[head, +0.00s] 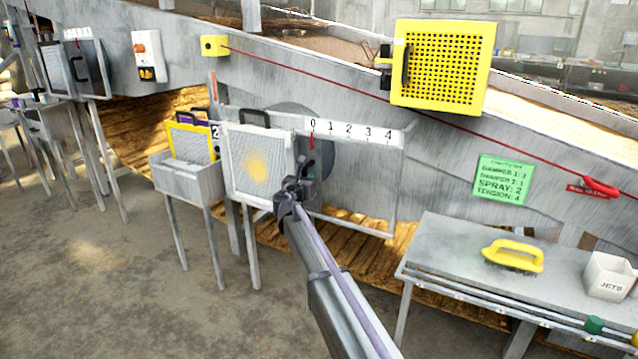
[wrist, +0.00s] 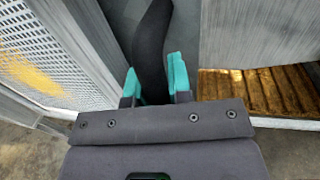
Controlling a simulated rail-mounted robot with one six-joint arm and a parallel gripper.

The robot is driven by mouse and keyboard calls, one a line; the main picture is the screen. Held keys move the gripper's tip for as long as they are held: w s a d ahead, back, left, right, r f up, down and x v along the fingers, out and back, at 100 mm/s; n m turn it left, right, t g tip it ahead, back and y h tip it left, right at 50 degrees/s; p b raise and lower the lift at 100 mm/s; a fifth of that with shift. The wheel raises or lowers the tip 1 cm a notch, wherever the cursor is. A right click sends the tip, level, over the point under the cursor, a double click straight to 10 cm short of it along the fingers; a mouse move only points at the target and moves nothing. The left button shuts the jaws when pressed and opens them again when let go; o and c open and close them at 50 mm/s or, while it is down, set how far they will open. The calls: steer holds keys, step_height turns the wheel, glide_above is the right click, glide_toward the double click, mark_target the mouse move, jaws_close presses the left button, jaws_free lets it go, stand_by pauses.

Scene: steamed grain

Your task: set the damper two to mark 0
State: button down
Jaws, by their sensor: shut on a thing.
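Damper two has a white scale (head: 350,131) marked 0 to 4 on a grey frame beside a label "2" (head: 215,132). A red pointer (head: 312,142) stands at the 0 mark. My gripper (head: 300,184) is below the 0 end of the scale, partly hiding the dark handle (head: 326,160). In the wrist view the teal fingertips (wrist: 156,80) of my gripper are shut on the black handle (wrist: 151,35), one on each side.
A grey mesh panel (head: 245,150) with a yellow patch stands close left of my gripper. A green card (head: 503,177) lists settings. A bench (head: 455,250) at right holds a yellow-handled brush (head: 513,255) and a "JETS" box (head: 609,277). A red cord (head: 400,105) crosses above.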

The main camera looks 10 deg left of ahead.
steer(key=shift+w+a, duration=0.1)
steer(key=shift+a, duration=0.1)
steer(key=c, duration=1.1)
jaws_free()
steer(key=shift+a, duration=0.1)
steer(key=shift+o, duration=0.2)
steer(key=s+a, duration=0.2)
steer(key=s, duration=0.8)
steer(key=shift+s, duration=0.35)
